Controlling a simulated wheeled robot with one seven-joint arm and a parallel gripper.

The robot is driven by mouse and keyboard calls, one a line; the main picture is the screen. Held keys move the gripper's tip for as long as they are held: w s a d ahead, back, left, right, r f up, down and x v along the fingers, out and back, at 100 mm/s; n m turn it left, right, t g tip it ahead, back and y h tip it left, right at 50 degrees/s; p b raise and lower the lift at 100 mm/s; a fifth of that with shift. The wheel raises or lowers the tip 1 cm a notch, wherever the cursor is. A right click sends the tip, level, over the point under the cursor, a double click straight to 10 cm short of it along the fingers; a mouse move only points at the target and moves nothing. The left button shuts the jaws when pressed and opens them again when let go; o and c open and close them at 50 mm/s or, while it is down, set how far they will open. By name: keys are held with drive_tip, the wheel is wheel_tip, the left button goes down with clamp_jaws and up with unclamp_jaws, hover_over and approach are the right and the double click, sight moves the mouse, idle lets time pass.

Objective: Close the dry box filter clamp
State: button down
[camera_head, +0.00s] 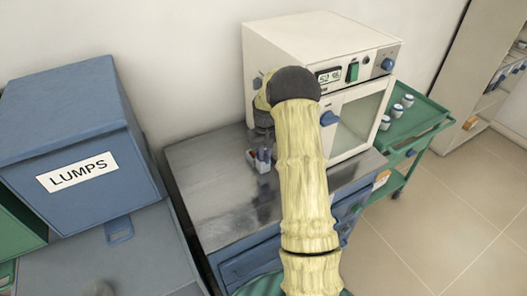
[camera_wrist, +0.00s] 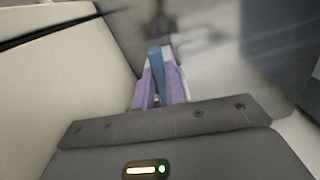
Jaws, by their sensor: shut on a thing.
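The dry box appears to be the cream cabinet (camera_head: 300,45) with a display and a glass door, on the metal bench. My arm reaches to its left side and hides part of it. In the wrist view, the purple fingers of my gripper (camera_wrist: 157,88) are shut on a narrow blue piece, which looks like the clamp lever (camera_wrist: 156,60). A cream wall (camera_wrist: 60,80) lies to the left of the fingers. A blurred dark part (camera_wrist: 158,25) shows beyond them. The rest of the filter clamp is hidden, and I cannot tell how far it is closed.
A blue bin marked LUMPS (camera_head: 75,130) is at the left. A green cart (camera_head: 425,117) with several small jars stands at the right. The bench's left part is clear.

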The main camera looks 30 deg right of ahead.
sight(265, 155)
drive_tip(key=shift+w+d+r+n, duration=0.1)
drive_tip(key=shift+w+r+n, duration=0.05)
drive_tip(key=shift+n, duration=0.45)
drive_tip(key=c, duration=1.4)
unclamp_jaws()
drive_tip(key=shift+c, duration=0.2)
wheel_tip(265, 155, up, 17)
drive_tip(key=b, duration=0.1)
drive_tip(key=shift+r, duration=0.15)
